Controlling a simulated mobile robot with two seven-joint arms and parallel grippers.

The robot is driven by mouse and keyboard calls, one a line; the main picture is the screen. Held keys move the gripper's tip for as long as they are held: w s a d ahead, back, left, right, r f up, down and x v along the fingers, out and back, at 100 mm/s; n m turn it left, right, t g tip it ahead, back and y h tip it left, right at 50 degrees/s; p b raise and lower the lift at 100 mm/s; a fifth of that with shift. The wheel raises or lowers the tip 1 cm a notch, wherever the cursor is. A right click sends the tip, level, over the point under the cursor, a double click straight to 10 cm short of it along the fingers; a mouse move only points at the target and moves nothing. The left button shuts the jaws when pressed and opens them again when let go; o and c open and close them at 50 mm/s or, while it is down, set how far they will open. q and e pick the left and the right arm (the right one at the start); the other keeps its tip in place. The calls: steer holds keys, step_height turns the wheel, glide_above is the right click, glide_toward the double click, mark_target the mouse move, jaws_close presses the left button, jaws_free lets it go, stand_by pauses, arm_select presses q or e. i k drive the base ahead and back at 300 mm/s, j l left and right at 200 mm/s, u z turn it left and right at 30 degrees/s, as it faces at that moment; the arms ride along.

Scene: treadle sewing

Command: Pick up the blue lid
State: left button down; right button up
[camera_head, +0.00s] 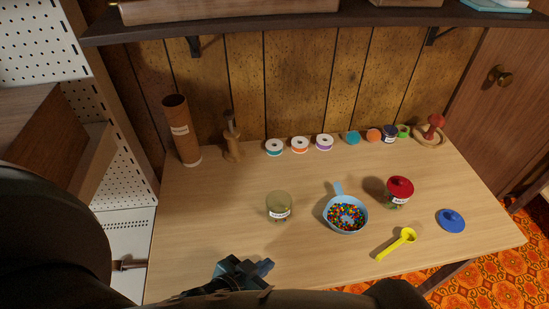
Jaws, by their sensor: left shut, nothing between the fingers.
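The blue lid (451,220) lies flat on the table near its right edge, with its round knob facing up. Nothing touches it. My left gripper (262,268) is low at the table's front edge, left of centre and far from the lid. It is shut and empty. My right gripper is not in view; dark parts of my own body cover the bottom edge of the picture.
Spools (300,144) line the table's back. A shelf (270,24) hangs above. The front middle is clear.

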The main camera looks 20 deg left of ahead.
mark_target(451, 221)
steer(key=j+u, duration=0.15)
steer(key=u, duration=0.4)
steer(key=z, duration=1.4)
steer(key=u, duration=1.4)
steer(key=l+u, duration=0.1)
steer(key=l, duration=0.35)
steer(key=k+l+u, duration=0.15)
steer(key=l, duration=0.25)
steer(key=l+u, duration=0.1)
steer(key=l, duration=0.3)
steer(key=k, duration=0.05)
